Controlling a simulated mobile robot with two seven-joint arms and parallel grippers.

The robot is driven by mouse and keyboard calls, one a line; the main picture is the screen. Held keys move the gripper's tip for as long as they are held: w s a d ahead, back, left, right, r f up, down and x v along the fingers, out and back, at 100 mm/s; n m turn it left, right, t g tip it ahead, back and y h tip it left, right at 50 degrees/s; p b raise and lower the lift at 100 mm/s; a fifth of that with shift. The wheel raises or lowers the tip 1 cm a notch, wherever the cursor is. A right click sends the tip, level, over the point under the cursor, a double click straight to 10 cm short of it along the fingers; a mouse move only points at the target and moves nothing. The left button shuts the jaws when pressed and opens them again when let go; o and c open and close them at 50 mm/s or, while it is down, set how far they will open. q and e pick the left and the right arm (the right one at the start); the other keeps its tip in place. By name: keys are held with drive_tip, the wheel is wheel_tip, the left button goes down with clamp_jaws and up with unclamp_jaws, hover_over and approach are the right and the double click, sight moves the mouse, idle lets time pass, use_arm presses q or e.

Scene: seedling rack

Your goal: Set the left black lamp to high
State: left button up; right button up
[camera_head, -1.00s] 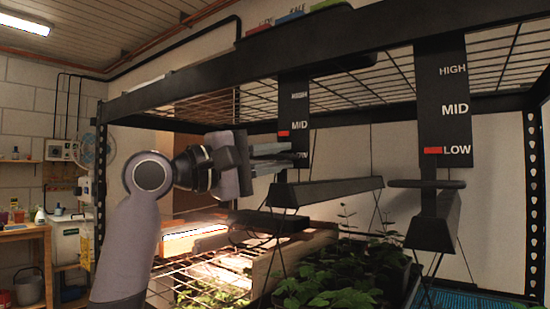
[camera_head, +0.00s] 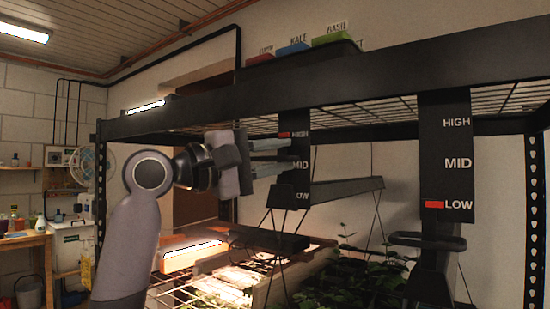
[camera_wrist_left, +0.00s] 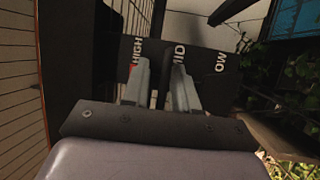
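The left black lamp (camera_head: 345,188) hangs under the shelf in front of a black panel (camera_head: 295,170) marked HIGH, MID and LOW. Its red marker (camera_head: 284,135) is level with HIGH. My left gripper (camera_head: 285,156) is in front of this panel, with its fingers apart above and below the lamp's handle area. In the left wrist view, the two grey fingers (camera_wrist_left: 162,88) stand either side of a dark bar, with the panel (camera_wrist_left: 205,65) behind them. The fingers partly hide the handle. My right gripper is not in view.
The right lamp's red marker (camera_head: 434,204) is at LOW, and its handle (camera_head: 428,241) sticks out. The shelf beam (camera_head: 300,88) runs above my arm.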

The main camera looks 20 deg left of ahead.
use_arm(q)
drive_tip(key=shift+o, duration=0.3)
drive_tip(key=shift+r, duration=0.35)
drive_tip(key=shift+s+a+f, duration=0.1)
drive_tip(key=shift+a, duration=0.05)
drive_tip(key=b+v, duration=0.2)
drive_tip(key=v, duration=0.5)
